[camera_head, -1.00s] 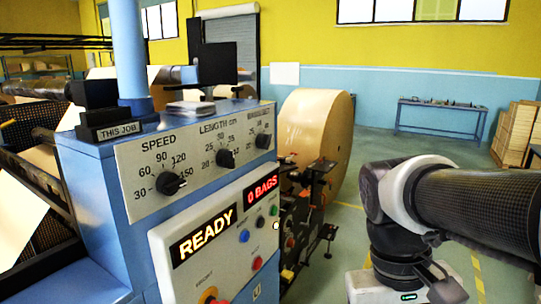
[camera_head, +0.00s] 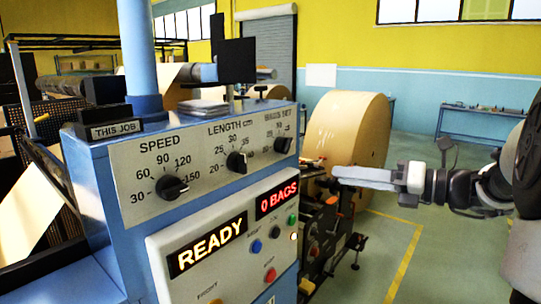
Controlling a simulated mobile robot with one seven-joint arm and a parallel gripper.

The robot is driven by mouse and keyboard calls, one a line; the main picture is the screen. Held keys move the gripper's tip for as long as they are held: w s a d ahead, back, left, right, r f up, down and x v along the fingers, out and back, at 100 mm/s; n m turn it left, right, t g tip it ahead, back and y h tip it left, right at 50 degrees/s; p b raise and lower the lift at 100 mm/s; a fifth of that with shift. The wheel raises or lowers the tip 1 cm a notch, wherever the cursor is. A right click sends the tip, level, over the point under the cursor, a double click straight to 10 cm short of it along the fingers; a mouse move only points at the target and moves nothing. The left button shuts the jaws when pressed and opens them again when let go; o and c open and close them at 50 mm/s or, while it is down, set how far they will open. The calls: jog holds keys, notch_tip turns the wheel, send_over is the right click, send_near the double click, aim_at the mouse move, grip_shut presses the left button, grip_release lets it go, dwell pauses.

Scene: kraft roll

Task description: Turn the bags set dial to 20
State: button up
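The bags set dial (camera_head: 284,145) is the rightmost of three black knobs on the grey panel (camera_head: 205,186) of the blue machine. Its label and numbers show small and slanted above it, and I cannot read its pointer setting for sure. My gripper (camera_head: 337,174) reaches in from the right, level, with its fingers pointing left toward the machine. It is right of the dial and a little lower in the picture, apart from it. The fingers show side-on, so their gap is hidden. Nothing shows held in them.
The speed dial (camera_head: 172,187) and length dial (camera_head: 237,162) sit left on the same panel. Below are a READY display (camera_head: 208,244), a 0 BAGS display (camera_head: 277,199) and several buttons. A large kraft roll (camera_head: 350,137) stands behind my gripper. Floor at the lower right is clear.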

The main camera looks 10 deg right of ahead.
aim_at(290, 147)
notch_tip(290, 147, up, 2)
jog(key=w+d+m+t, duration=0.2)
jog(key=w+d, duration=0.1)
jog(key=x, duration=1.6)
jog(key=shift+a, duration=0.4)
jog(key=shift+c, duration=0.2)
grip_shut()
